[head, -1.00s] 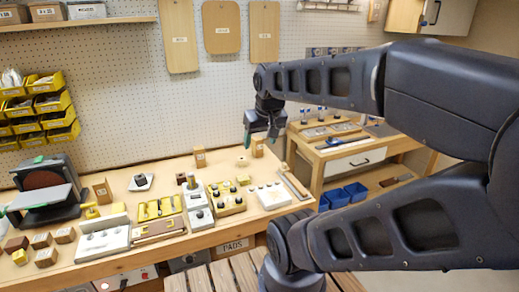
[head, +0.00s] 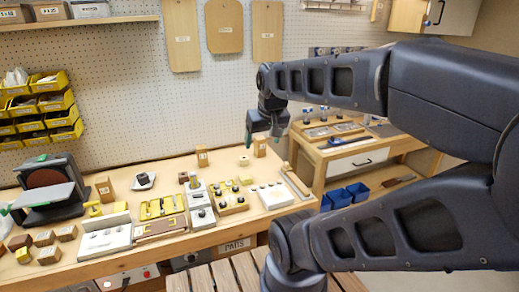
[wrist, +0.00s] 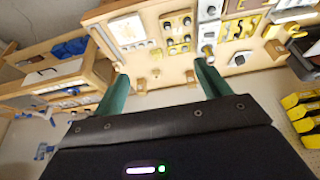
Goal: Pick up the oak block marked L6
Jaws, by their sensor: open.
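Several light wooden blocks with small labels stand on the bench; I cannot read L6 on any of them. One upright block (head: 260,147) stands at the back of the bench, just below my gripper in the picture. Another upright block (head: 202,157) stands further left, and a third (head: 104,189) is beside the sander. My gripper (head: 264,134) is open and empty, held above the back right of the bench. In the wrist view my gripper (wrist: 161,82) has its green fingers wide apart, with small blocks (wrist: 141,85) showing beyond them.
Trays of tools and fittings (head: 233,201) fill the bench's middle. A sander (head: 45,185) and several small cubes (head: 49,255) are at the left. A pegboard rises behind; a second bench (head: 355,152) is at the right.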

